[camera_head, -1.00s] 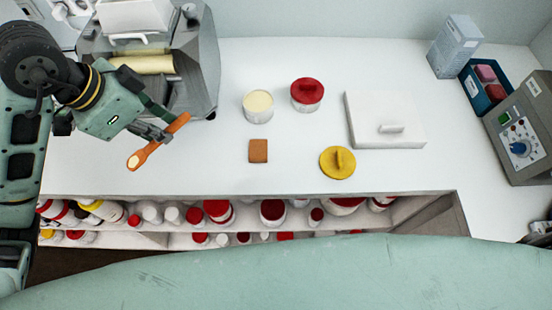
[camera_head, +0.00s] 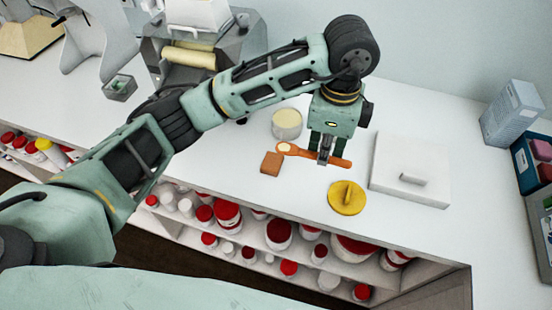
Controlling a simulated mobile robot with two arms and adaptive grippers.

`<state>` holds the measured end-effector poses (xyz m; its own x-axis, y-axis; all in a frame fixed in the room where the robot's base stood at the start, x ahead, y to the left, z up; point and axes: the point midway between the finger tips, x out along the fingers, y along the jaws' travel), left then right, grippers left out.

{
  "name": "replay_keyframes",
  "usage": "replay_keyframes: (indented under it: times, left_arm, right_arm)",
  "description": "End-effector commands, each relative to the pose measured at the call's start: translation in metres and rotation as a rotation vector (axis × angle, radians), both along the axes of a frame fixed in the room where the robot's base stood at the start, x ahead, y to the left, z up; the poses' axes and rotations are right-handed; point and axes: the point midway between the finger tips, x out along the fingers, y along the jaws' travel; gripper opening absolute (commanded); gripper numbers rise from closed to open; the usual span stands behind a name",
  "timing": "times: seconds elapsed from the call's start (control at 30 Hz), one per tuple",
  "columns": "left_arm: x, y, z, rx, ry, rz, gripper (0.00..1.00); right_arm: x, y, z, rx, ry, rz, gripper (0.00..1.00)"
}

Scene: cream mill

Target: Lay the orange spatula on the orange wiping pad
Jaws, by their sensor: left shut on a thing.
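The orange spatula (camera_head: 303,152) is held crosswise in my left gripper (camera_head: 326,157), which is shut on it above the white counter. Its pale-tipped end points left, toward the orange wiping pad (camera_head: 271,163). The pad is a small brown-orange square lying on the counter near its front edge. The gripper is to the right of the pad, and the spatula's left end shows just above and right of the pad in the picture. I cannot tell the exact height of the spatula. My right gripper is not in view.
A yellow lid (camera_head: 346,199) lies right of the pad, near the counter's edge. A white slab with a handle (camera_head: 411,170) is further right. An open cream tub (camera_head: 287,123) stands behind the pad. Shelves below hold several red-capped jars (camera_head: 278,232).

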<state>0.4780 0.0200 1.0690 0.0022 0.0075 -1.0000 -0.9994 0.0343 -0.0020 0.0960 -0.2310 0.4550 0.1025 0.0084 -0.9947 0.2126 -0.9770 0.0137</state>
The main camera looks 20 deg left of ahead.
Motion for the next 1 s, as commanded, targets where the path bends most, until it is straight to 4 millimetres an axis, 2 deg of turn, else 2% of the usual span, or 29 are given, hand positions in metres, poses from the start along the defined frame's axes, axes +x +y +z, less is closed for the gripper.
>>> replay_keyframes:
  times: [0.13, 0.33, 0.5, 0.73, 1.0]
  left_arm:
    - [0.008, 0.024, -0.014, 0.005, 0.008, 0.005, 0.0]
    - [0.024, 0.067, -0.043, 0.003, 0.008, 0.007, 0.0]
    - [0.036, 0.096, -0.059, 0.004, 0.005, 0.005, 0.0]
    - [0.04, 0.108, -0.074, 0.003, 0.005, 0.0, 0.0]
    - [0.04, 0.107, -0.107, 0.002, 0.003, 0.0, 0.0]
  right_arm:
    - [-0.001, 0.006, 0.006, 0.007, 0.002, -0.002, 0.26]
    - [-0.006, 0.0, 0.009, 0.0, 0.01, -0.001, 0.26]
    - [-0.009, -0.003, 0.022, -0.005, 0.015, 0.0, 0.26]
    - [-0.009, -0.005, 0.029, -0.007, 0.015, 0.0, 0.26]
    - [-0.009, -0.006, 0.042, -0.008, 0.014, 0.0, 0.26]
